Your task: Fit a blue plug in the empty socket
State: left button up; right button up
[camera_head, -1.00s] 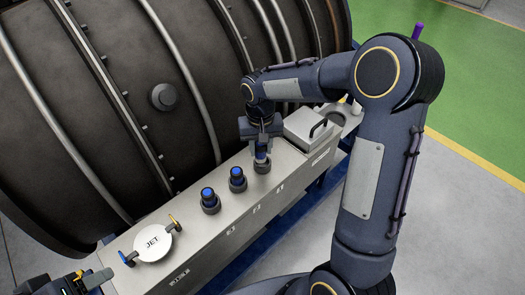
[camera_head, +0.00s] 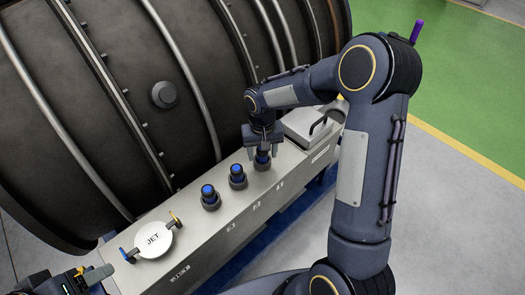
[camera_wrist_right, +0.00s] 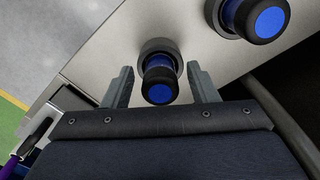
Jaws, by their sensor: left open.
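Three blue-capped plugs stand in dark round sockets in a row along the grey bench top: a near one (camera_head: 208,192), a middle one (camera_head: 237,172) and a far one (camera_head: 262,158). My right gripper (camera_head: 263,143) is over the far plug. In the right wrist view its two fingers (camera_wrist_right: 160,86) are apart, one on each side of that plug (camera_wrist_right: 160,88), with gaps to it. The plug stands in its dark collar (camera_wrist_right: 160,52); its exact depth is hard to judge. A neighbouring plug (camera_wrist_right: 262,18) shows at the top. My left gripper (camera_head: 88,280) is open and empty at the lower left.
A round white lid marked JET (camera_head: 154,240) with small coloured handles sits on the near part of the bench. A grey box with a dark handle (camera_head: 312,125) stands just beyond the far plug. The big dark engine casing (camera_head: 120,110) rises behind the bench.

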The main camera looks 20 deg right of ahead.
notch_tip(320, 180, up, 12)
jog(key=s+d+r+t+y, duration=0.15)
jog(key=s+r, duration=0.35)
jog(key=s, duration=0.7)
jog(key=s+a+f+n+t+y, duration=0.1)
jog(key=s+a+t, duration=0.3)
jog(key=s, duration=0.9)
jog(key=shift+a+f+y+b, duration=0.15)
jog(key=shift+f+y+b, duration=0.2)
jog(key=shift+f+y, duration=0.4)
jog(key=shift+f, duration=0.1)
jog(key=shift+c, duration=0.2)
